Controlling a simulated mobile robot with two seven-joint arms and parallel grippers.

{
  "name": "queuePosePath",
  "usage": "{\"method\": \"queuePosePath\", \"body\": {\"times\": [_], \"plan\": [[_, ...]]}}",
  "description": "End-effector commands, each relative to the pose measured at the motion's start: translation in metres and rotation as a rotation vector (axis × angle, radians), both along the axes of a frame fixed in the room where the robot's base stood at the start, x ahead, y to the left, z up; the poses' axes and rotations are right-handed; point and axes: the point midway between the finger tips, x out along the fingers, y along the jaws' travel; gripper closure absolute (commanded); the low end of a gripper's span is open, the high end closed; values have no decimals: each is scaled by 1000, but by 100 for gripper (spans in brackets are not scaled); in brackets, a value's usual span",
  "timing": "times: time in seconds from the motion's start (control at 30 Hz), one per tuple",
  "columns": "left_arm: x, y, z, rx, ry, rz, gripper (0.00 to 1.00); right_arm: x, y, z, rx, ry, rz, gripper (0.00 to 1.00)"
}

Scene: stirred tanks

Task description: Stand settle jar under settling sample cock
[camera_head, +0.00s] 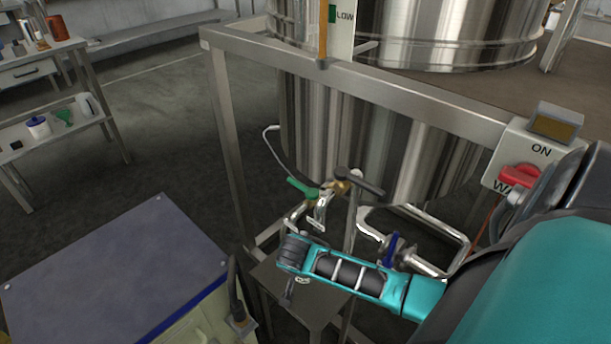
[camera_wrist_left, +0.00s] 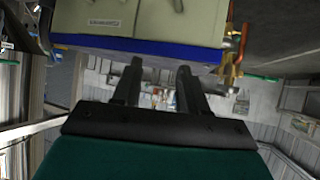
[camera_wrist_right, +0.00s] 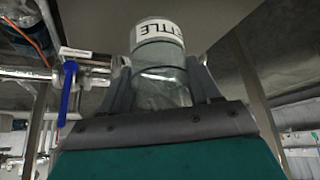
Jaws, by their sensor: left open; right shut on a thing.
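The settle jar (camera_wrist_right: 160,78) is a clear glass jar with a white label reading "...TTLE". In the right wrist view it sits between the fingers of my right gripper (camera_wrist_right: 162,66), which is shut on it. In the head view my right arm reaches in from the right, and its wrist mostly hides the jar. Cocks with a green handle (camera_head: 302,188), a black handle (camera_head: 362,183) and a blue handle (camera_head: 389,248) stand just beyond my wrist; I cannot tell which is the settling sample cock. My left gripper (camera_wrist_left: 160,72) is open and empty in the left wrist view.
A steel tank (camera_head: 340,130) stands in a metal frame (camera_head: 400,85). A small grey plate (camera_head: 275,285) lies below the cocks. A grey-topped cabinet (camera_head: 110,275) is at lower left. A switch box (camera_head: 535,150) is at right. A shelf bench (camera_head: 55,130) stands far left.

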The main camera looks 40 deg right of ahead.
Motion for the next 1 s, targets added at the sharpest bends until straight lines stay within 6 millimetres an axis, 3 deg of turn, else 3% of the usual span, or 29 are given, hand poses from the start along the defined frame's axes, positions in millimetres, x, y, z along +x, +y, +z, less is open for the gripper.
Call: {"method": "queuePosePath", "body": {"times": [0.23, 0.47, 0.87, 0.9, 1.0], "plan": [[0, 0, -7, -2, 0, 3, 57, 11, -14, -4, 0, 1, 1, 71], [0, -2, -23, -9, -1, 7, 57, 10, -14, -35, 0, 2, 1, 71], [1, -2, -22, -10, 0, 8, 57, 10, -13, -39, 1, 1, 0, 71], [1, -2, -22, -9, -1, 7, 57, 10, -13, -38, 0, 1, 1, 34], [1, -2, -22, -8, -1, 6, 57, 10, -13, -38, 0, 1, 1, 24]]}}
